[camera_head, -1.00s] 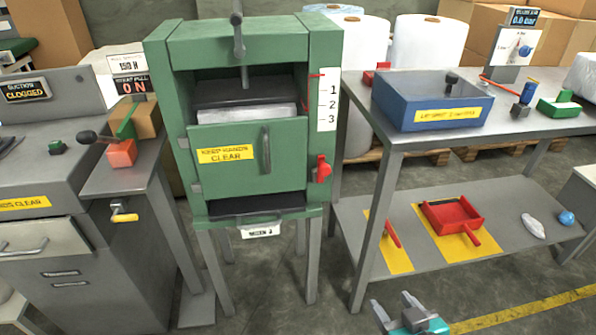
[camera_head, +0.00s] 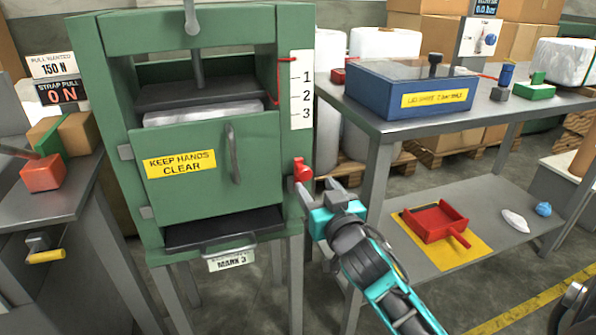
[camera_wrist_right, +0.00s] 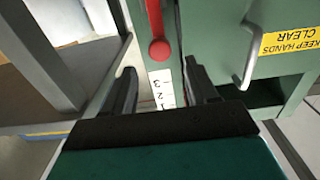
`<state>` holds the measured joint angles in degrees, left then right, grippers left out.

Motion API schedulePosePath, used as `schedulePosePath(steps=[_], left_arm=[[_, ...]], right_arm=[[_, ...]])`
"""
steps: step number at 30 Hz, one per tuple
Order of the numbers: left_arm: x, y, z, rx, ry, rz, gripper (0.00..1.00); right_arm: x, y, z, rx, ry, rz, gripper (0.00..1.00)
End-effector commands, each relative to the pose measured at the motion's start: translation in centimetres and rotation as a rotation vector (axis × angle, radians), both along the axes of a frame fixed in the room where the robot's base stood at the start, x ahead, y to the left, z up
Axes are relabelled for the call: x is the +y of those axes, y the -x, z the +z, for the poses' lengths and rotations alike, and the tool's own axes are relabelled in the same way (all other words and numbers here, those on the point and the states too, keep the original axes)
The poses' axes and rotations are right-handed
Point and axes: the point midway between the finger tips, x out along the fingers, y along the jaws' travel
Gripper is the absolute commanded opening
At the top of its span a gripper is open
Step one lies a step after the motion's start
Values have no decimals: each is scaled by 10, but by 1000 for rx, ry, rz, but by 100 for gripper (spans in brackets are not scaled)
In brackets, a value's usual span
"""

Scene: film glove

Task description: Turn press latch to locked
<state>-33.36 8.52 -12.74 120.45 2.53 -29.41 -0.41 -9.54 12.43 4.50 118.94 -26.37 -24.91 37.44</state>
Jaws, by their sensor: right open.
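The red press latch (camera_head: 301,170) is on the right front post of the green press (camera_head: 205,180), beside its closed door. In the right wrist view the latch (camera_wrist_right: 158,45) appears as a red bar with a rounded end. My right gripper (camera_head: 318,187) is open, just right of and below the latch in the head view. In the right wrist view the two fingers (camera_wrist_right: 160,82) stand either side of the latch's line, with the rounded end beyond the tips. I see no contact. My left gripper is out of view.
The door handle (camera_head: 233,153) juts out left of the latch. A grey workbench (camera_head: 385,128) with a blue box (camera_head: 410,88) stands close to the right. A red tray (camera_head: 435,222) lies on its lower shelf. Another bench (camera_head: 75,190) stands left of the press.

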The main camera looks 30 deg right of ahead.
Motion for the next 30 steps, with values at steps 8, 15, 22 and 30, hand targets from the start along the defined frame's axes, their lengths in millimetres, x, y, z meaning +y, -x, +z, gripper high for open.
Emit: schedulePosePath(steps=[8,15,22,30], left_arm=[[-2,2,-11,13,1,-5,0],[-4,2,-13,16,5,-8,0],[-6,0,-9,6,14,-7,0],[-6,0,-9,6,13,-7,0]], right_arm=[[-12,-51,-1,-1,2,0,58],[-19,-80,-1,1,0,0,58],[-21,-89,-1,3,0,0,58],[-21,-89,-1,3,0,0,53]])
